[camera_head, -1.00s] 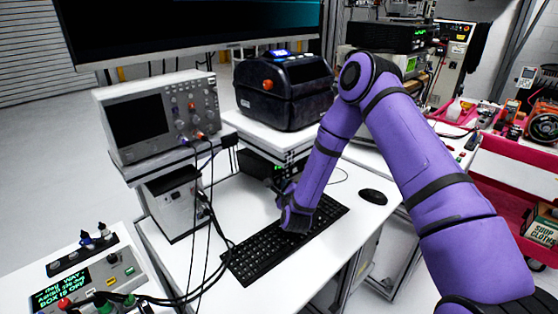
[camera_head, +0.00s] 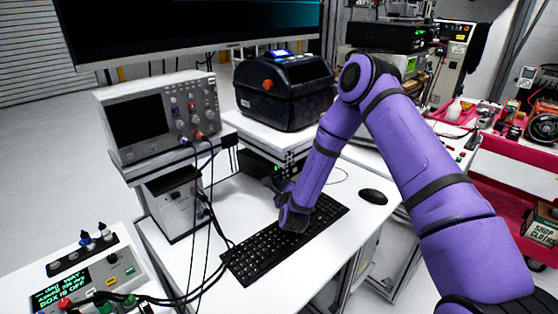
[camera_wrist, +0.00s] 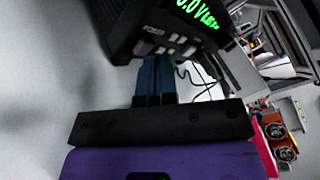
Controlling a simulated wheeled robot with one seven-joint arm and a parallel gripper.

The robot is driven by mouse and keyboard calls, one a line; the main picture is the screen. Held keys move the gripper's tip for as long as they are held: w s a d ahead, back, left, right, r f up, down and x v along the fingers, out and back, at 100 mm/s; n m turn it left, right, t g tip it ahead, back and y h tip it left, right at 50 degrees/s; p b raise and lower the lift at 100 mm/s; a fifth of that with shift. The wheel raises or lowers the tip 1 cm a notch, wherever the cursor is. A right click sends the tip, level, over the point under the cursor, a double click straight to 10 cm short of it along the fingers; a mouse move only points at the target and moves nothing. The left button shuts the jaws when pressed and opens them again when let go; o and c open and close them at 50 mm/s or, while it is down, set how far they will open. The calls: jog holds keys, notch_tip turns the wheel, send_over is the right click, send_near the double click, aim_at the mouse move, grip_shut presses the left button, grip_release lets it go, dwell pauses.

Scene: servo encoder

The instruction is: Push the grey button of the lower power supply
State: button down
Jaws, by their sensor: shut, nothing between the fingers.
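A black power supply (camera_head: 256,166) stands under the printer shelf in the head view, partly hidden by my arm. In the wrist view, a dark power supply front (camera_wrist: 125,22) fills the top, with a green lit display (camera_wrist: 198,12). Several small light grey buttons (camera_wrist: 173,38) sit below the display; I cannot tell which one is the task's button. My gripper (camera_wrist: 156,60) has its blue fingers together and empty, their tips right at the lower edge of this front, close to the buttons. I cannot tell whether they touch. In the head view the fingertips are hard to make out.
A black keyboard (camera_head: 262,251) lies below my wrist, with a mouse (camera_head: 373,196) to its right. The printer (camera_head: 285,90) stands on the shelf above, and an oscilloscope (camera_head: 150,115) is to the left. Cables (camera_head: 210,225) hang at the left of the desk.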

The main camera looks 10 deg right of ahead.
jog(key=shift+s, duration=0.1)
dwell(0.6)
jog(key=shift+s+d+r, duration=0.1)
jog(key=shift+s+d, duration=0.1)
jog(key=shift+s, duration=0.1)
jog(key=shift+s+d+r, duration=0.2)
jog(key=shift+s+d, duration=0.3)
jog(key=shift+s, duration=0.35)
jog(key=shift+s+d+r, duration=0.15)
jog(key=shift+s+d, duration=0.35)
jog(key=shift+s, duration=0.35)
jog(key=shift+s+d+r, duration=0.2)
jog(key=shift+s+d, duration=0.3)
jog(key=shift+s, duration=0.35)
